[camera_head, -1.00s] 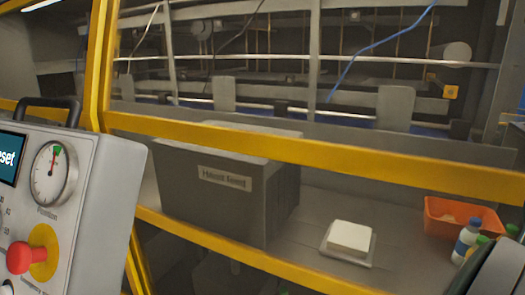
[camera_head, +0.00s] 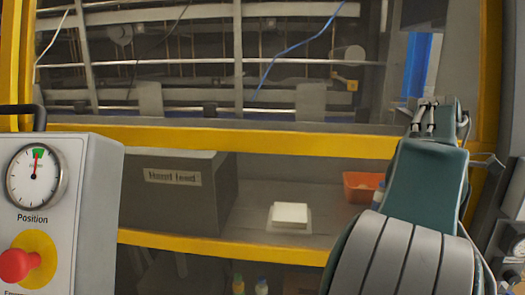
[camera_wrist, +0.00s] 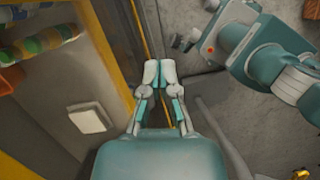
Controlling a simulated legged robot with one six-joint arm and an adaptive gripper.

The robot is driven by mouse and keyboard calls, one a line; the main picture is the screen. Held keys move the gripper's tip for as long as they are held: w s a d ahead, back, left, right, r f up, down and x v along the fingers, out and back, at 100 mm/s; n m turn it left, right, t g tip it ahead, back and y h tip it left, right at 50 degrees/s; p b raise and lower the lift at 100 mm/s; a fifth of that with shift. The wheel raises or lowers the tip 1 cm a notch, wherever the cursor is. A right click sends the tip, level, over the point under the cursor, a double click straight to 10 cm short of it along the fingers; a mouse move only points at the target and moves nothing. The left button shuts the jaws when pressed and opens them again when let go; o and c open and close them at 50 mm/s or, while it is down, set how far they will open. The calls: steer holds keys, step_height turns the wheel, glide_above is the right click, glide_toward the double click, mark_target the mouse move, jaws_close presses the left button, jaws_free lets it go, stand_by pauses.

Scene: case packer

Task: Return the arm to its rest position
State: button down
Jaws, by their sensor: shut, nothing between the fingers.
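My gripper (camera_wrist: 160,73) shows in the middle of the wrist view, its two fingers closed together with nothing between them. In the head view my teal and grey arm (camera_head: 425,185) rises at the right side, in front of the yellow-framed machine. I cannot make out the fingertips clearly there. In the wrist view another teal part of my own body shows at the upper right, over a grey floor.
A control panel (camera_head: 80,215) with a gauge and red button stands at left. Bottles (camera_head: 261,286) show low down.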

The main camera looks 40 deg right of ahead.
steer(key=w+a+f+m+t+h, duration=0.1)
steer(key=w+a+f+t, duration=0.1)
steer(key=w+a, duration=0.8)
steer(key=w+a+f+m+t+h, duration=0.1)
steer(key=w+a+f+t, duration=0.1)
steer(key=w+a, duration=0.75)
steer(key=a+f+m+t+y, duration=0.1)
steer(key=a+f, duration=0.4)
steer(key=a, duration=0.7)
steer(key=a+f+m+t+y, duration=0.2)
steer(key=a+f, duration=0.3)
steer(key=a, duration=0.7)
steer(key=shift+t, duration=0.5)
